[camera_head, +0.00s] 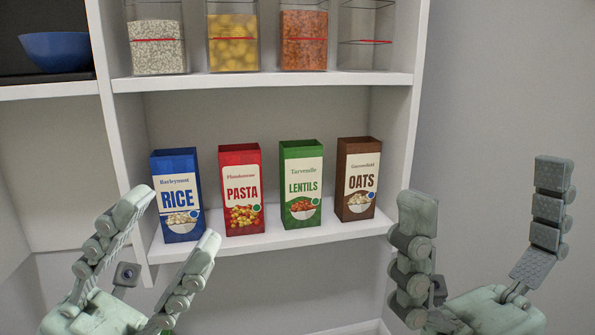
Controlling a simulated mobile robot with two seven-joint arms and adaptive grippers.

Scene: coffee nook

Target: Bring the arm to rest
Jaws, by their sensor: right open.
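My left gripper (175,218) is at the lower left, in front of the shelf near the blue rice box. Its two fingers are spread apart with nothing between them. My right gripper (486,188) is at the lower right, in front of the grey wall. Its fingers are wide apart and empty. Neither gripper holds anything, and both point upward in the picture. Most of both arms is outside the view.
A blue rice box (178,213), red pasta box (241,205), green lentils box (301,200) and brown oats box (358,195) stand on the lower shelf (300,233). Above are clear containers, three filled, one seemingly empty (365,30). A blue bowl (56,50) sits upper left.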

